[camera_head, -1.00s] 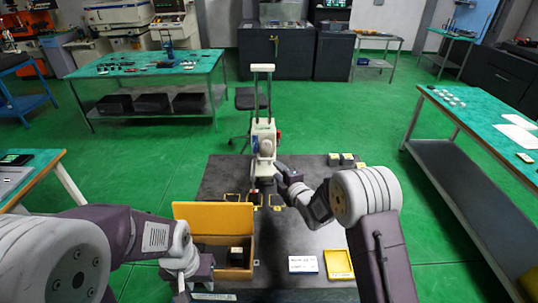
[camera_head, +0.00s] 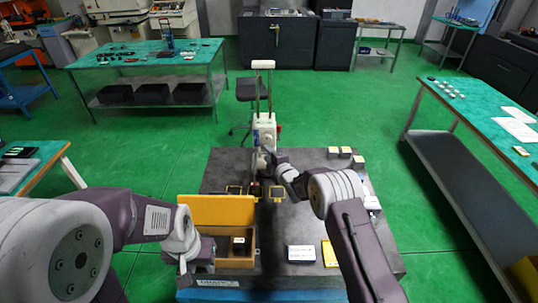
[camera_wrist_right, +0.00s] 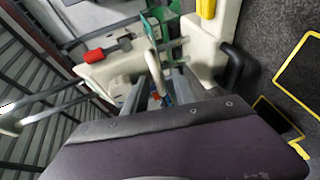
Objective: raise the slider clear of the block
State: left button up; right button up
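The white upright machine (camera_head: 264,128) stands at the back of the dark table, with two thin rods and a white top bar (camera_head: 263,65). I take its white head to carry the slider; slider and block cannot be told apart clearly. My right gripper (camera_head: 268,160) is at the front of the head. In the right wrist view, its two fingers (camera_wrist_right: 160,95) are apart, with a pale curved bar (camera_wrist_right: 154,72) reaching toward the gap; contact is unclear. My left gripper (camera_head: 184,262) hangs beside the wooden box, fingers too small to read.
The wooden box (camera_head: 216,210) with its raised lid stands front left on the dark table (camera_head: 300,215). A blue-and-white card (camera_head: 301,254) and a yellow tray (camera_head: 330,254) lie front right. Small blocks (camera_head: 345,152) stand back right. A red-ended lever (camera_wrist_right: 95,55) and black handle (camera_wrist_right: 232,65) flank my gripper.

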grip_shut()
dwell(1.3)
